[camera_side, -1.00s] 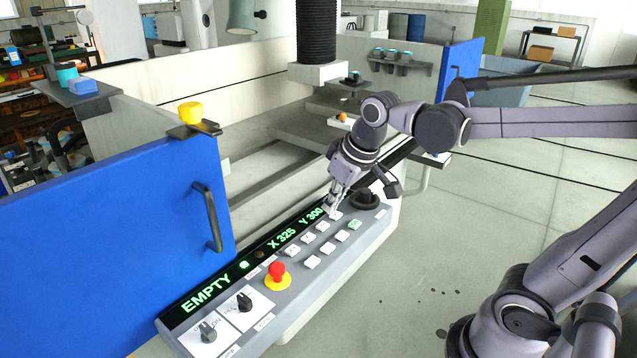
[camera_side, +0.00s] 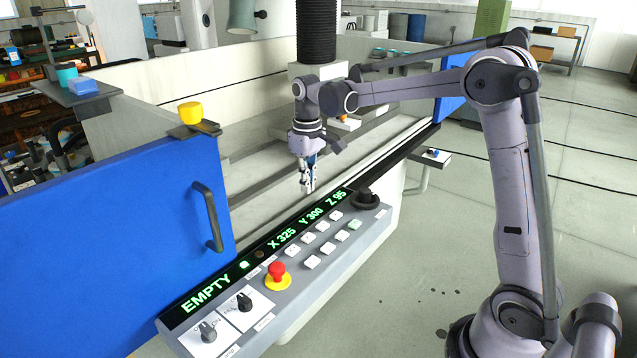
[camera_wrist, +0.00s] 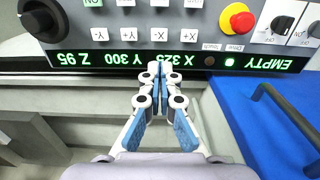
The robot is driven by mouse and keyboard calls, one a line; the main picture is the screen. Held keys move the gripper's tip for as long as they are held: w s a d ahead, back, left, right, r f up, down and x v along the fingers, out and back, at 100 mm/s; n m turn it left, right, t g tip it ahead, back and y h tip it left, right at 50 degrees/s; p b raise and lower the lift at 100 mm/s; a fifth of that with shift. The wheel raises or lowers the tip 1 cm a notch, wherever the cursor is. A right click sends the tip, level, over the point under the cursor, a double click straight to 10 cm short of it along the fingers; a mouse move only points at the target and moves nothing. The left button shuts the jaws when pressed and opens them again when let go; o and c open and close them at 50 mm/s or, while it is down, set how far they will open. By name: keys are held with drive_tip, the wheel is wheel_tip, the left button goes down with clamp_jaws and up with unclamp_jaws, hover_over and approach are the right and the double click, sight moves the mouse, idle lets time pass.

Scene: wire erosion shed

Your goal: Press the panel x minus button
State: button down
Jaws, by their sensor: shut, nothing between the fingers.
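The X minus button (camera_wrist: 160,34) is a small white key in the row next to the display, seen upside down in the wrist view. In the side view it is the second key from the left in the row nearest the display (camera_side: 308,238). My gripper (camera_side: 308,190) is shut and empty, pointing down above the display side of the panel, apart from the buttons. In the wrist view my fingertips (camera_wrist: 158,68) appear over the display strip, in line with the X minus button.
The display (camera_wrist: 180,60) reads EMPTY, X 325, Y 300, Z 95. A red emergency stop (camera_side: 277,270), two black rotary switches (camera_side: 244,301) and a black knob (camera_side: 366,197) stand on the panel. A blue door (camera_side: 110,240) with a handle is at left.

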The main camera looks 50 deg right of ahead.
sight(309, 237)
drive_tip(key=shift+w+d+f, duration=0.1)
drive_tip(key=shift+w+f, duration=0.05)
drive_tip(key=shift+f, duration=0.1)
wheel_tip(309, 237, down, 14)
drive_tip(key=shift+r, duration=0.1)
idle(0.7)
drive_tip(key=shift+f, duration=0.95)
wheel_tip(309, 237, up, 15)
idle(0.4)
idle(0.4)
